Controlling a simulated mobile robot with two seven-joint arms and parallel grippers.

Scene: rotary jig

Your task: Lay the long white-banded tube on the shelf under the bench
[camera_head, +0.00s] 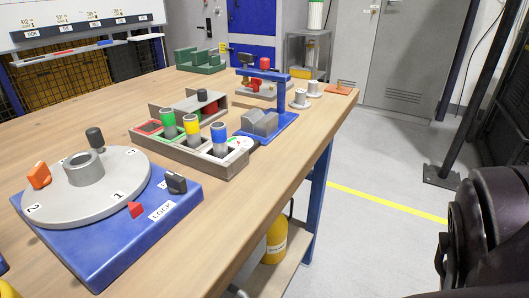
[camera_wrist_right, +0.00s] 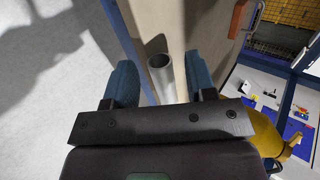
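A grey hollow tube (camera_wrist_right: 161,78) shows in the right wrist view with its open end toward the camera. No white band can be seen on it, and its lower part is hidden behind my gripper's body. My right gripper (camera_wrist_right: 161,85) has its two blue fingers on either side of the tube, with a visible gap at each side, so it looks open. The wooden shelf under the bench (camera_head: 268,277) shows partly in the head view. My left gripper is not in view.
A yellow canister (camera_head: 275,240) stands on the shelf; yellow also shows in the wrist view (camera_wrist_right: 262,132). A blue bench leg (camera_head: 319,195) is beside it. The bench top carries a rotary jig (camera_head: 115,190) and a tray (camera_head: 195,156) with banded tubes.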

